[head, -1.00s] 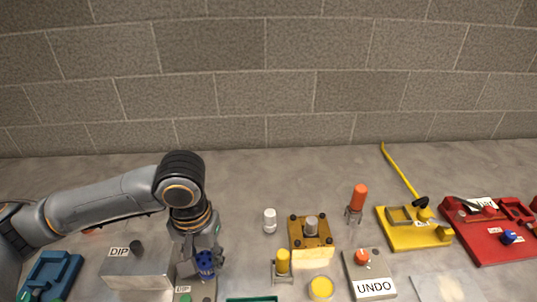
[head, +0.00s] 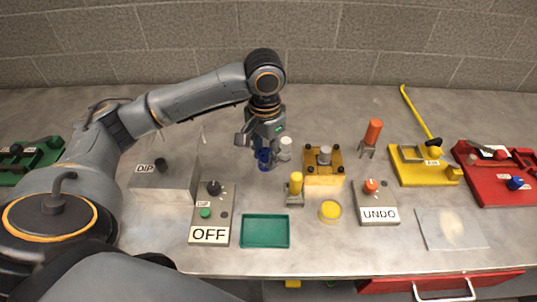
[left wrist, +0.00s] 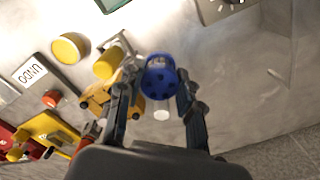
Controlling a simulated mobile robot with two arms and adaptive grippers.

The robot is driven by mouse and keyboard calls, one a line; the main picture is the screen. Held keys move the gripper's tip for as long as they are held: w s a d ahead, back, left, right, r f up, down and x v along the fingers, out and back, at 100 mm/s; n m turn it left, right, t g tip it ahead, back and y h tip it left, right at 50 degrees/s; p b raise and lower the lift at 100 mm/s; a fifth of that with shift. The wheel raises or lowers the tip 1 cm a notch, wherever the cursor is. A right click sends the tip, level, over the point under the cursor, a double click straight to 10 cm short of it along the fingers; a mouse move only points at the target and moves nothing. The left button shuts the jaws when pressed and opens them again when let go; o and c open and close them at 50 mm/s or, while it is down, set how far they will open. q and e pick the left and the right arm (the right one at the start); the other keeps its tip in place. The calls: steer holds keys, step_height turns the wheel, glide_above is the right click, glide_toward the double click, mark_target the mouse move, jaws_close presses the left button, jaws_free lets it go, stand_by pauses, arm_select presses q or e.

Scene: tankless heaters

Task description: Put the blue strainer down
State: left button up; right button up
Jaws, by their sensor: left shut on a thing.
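The blue strainer (head: 263,158) is a small blue cup with dark holes. It also shows in the left wrist view (left wrist: 160,76), between the fingers. My left gripper (head: 262,150) is shut on it, over the bench left of the white cylinder. In the left wrist view my left gripper (left wrist: 158,92) has a finger on each side of the strainer. I cannot tell whether the strainer touches the bench. My right gripper is not in view.
A white cylinder (head: 286,149) stands close right of the strainer. The brass fixture (head: 323,165) and yellow-topped piece (head: 295,187) are further right. A green tray (head: 265,231) lies in front, beside the OFF box (head: 210,215). The DIP box (head: 165,180) is left. The bench behind is clear.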

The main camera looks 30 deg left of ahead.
arm_select(q)
steer(key=w+a+f, duration=0.1)
steer(key=w+f, duration=0.1)
steer(key=w+a+f, duration=0.1)
steer(key=w+f, duration=0.1)
steer(key=w+a+f+p, duration=0.1)
steer(key=w+f, duration=0.1)
steer(key=shift+a, duration=0.3)
steer(key=shift+w+a+f, duration=0.1)
steer(key=shift+w+f, duration=0.05)
steer(key=shift+f, duration=0.15)
steer(key=shift+w+a+f, duration=0.15)
steer(key=shift+w+f, duration=0.05)
steer(key=shift+f, duration=0.1)
step_height(320, 180, down, 2)
steer(key=shift+f+p, duration=0.1)
steer(key=shift+p, duration=0.6)
steer(key=shift+f, duration=0.45)
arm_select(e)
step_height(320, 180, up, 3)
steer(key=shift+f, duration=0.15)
arm_select(q)
steer(key=o, duration=1.2)
steer(key=shift+f, duration=0.15)
steer(key=shift+c, duration=0.2)
